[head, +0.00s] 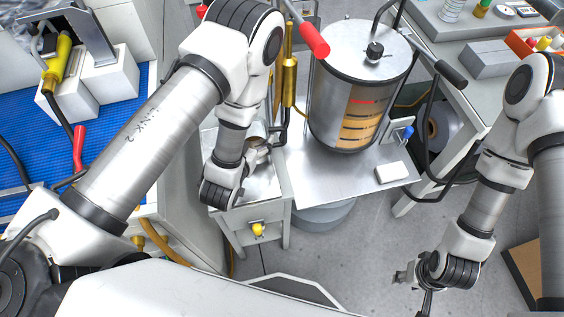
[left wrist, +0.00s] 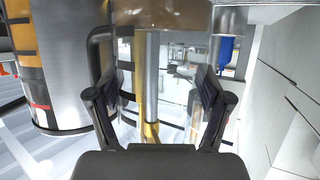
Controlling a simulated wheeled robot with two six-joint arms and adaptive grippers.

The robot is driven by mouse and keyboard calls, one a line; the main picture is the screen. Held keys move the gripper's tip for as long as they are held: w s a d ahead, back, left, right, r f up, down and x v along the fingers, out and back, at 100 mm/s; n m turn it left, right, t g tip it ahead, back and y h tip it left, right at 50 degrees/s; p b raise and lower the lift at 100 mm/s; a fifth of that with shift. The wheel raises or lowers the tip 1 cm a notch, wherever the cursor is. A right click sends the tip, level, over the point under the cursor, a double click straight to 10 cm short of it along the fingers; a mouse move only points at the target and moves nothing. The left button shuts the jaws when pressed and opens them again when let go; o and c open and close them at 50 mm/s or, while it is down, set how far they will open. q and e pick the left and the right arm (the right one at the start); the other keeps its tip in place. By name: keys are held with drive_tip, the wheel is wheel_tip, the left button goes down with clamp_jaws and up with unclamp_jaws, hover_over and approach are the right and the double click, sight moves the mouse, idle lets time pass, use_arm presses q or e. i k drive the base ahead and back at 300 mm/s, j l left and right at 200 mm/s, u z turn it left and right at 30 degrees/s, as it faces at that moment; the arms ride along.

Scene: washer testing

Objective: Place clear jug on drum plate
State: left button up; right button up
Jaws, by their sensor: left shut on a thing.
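The clear jug (left wrist: 183,48) stands between the two fingers of my left gripper (left wrist: 160,100) in the left wrist view. The gripper is shut on its sides, and a brownish band crosses the top of the jug. In the head view my left wrist covers the gripper and most of the jug, above the small metal basin beside the drum. The tall drum (head: 345,105) has a silver lid plate (head: 345,42) with a black knob. My right gripper (head: 418,278) hangs low over the floor, apart from everything; its finger opening is unclear.
A flat metal plate (head: 312,183) lies under the drum, with a small white block (head: 392,173) near its front edge. Red-ended (head: 312,40) and black-ended handles stick out around the drum. The floor in front is open.

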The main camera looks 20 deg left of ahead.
sight(311, 184)
drive_tip(key=l+u, duration=0.45)
drive_tip(key=l, duration=0.15)
drive_tip(key=k+l+u, duration=0.15)
drive_tip(key=l+u, duration=0.3)
drive_tip(key=l, duration=0.15)
drive_tip(key=k+l, duration=0.1)
drive_tip(key=l, duration=0.3)
drive_tip(key=k+l, duration=0.1)
drive_tip(key=l, duration=0.25)
drive_tip(key=k+l+u, duration=0.1)
drive_tip(key=l, duration=0.3)
drive_tip(key=k+l, duration=0.1)
drive_tip(key=l, duration=0.25)
drive_tip(key=k+l, duration=0.1)
drive_tip(key=l, duration=0.3)
drive_tip(key=k+l+u, duration=0.1)
drive_tip(key=l, duration=0.25)
drive_tip(key=i, duration=0.4)
